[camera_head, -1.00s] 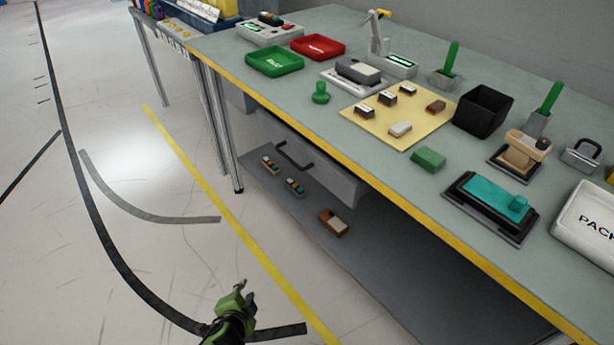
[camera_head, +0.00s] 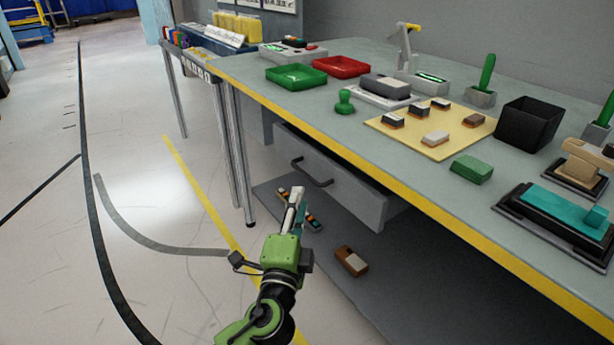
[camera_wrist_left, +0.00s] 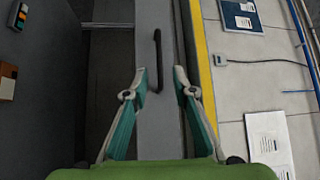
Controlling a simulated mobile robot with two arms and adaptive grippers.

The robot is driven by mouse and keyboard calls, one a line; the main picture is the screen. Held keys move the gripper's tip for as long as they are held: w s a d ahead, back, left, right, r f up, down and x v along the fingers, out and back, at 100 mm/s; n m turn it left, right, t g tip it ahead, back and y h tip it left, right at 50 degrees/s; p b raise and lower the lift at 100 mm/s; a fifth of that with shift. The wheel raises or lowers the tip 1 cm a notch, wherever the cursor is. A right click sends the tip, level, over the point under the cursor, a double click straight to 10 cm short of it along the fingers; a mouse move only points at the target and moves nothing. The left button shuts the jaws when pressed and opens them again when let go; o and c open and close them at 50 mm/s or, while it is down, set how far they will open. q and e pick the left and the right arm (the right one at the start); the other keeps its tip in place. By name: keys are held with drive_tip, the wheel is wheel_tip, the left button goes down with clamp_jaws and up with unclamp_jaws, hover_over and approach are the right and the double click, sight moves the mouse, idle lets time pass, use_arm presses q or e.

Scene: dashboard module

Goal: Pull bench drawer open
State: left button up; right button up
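My left gripper (camera_head: 297,195) is below and in front of the handle in the head view. In the left wrist view, the left gripper (camera_wrist_left: 163,85) is open and empty, its two fingers pointing towards the handle (camera_wrist_left: 157,58), which lies ahead of the fingertips and apart from them. My right gripper is not in view.
The bench top's yellow edge (camera_head: 370,180) overhangs the drawer. The lower shelf (camera_head: 320,247) holds a brown and white block (camera_head: 351,260). A bench leg (camera_head: 240,150) stands left of the drawer. The floor in front is free.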

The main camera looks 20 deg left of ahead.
sight(305, 173)
use_arm(q)
drive_tip(key=w, duration=0.3)
drive_tip(key=w+a, duration=0.1)
drive_tip(key=w, duration=0.2)
drive_tip(key=w+r, duration=0.1)
drive_tip(key=w, duration=0.2)
drive_tip(key=shift+w+a+r, duration=0.1)
drive_tip(key=shift+w+a, duration=0.05)
drive_tip(key=shift+w, duration=0.15)
clamp_jaws()
